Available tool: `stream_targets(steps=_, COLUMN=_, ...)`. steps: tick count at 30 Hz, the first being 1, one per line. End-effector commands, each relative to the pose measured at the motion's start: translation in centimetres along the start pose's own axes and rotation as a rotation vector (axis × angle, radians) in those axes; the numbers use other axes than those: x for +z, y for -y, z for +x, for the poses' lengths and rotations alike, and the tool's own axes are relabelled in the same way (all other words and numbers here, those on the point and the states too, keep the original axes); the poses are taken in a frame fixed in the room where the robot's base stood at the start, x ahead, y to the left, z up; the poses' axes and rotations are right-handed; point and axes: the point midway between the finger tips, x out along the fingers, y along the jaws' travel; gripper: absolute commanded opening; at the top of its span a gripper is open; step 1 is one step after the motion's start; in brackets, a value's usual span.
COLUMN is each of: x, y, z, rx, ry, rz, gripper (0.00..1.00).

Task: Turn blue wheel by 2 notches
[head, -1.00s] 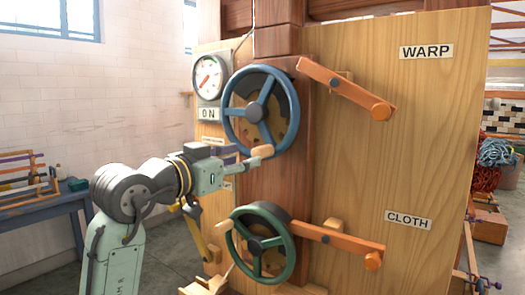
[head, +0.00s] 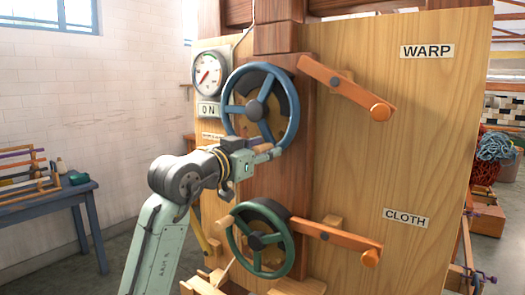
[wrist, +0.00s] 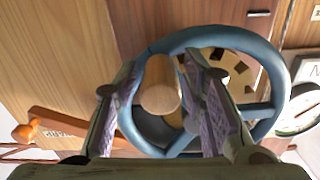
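The blue wheel (head: 291,105) stands upright on the dark wooden post, with a wooden handle low on its rim. In the wrist view the blue wheel (wrist: 268,62) fills the middle, and the round end of the handle (wrist: 162,88) faces me. My gripper (head: 270,151) is at the bottom of the wheel. In the wrist view my gripper (wrist: 160,72) is open, with one finger on each side of the handle. A small gap seems to show beside the handle; contact cannot be made out. The fingers hide part of the rim.
A green wheel (head: 236,257) sits below on the same post. An orange lever (head: 345,88) is near the WARP label and another (head: 340,239) near the CLOTH label. A dial gauge (head: 208,73) is left of the blue wheel. A blue table (head: 45,200) stands at left.

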Motion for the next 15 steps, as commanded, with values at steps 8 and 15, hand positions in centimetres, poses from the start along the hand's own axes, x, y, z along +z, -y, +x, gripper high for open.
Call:
stream_targets(steps=8, x=0.0, y=0.0, z=-0.02, rx=0.0, ry=0.0, rz=0.0, gripper=0.17)
stream_targets(steps=15, x=0.01, y=-0.01, z=-0.03, rx=0.0, ry=0.0, rz=0.0, gripper=0.01)
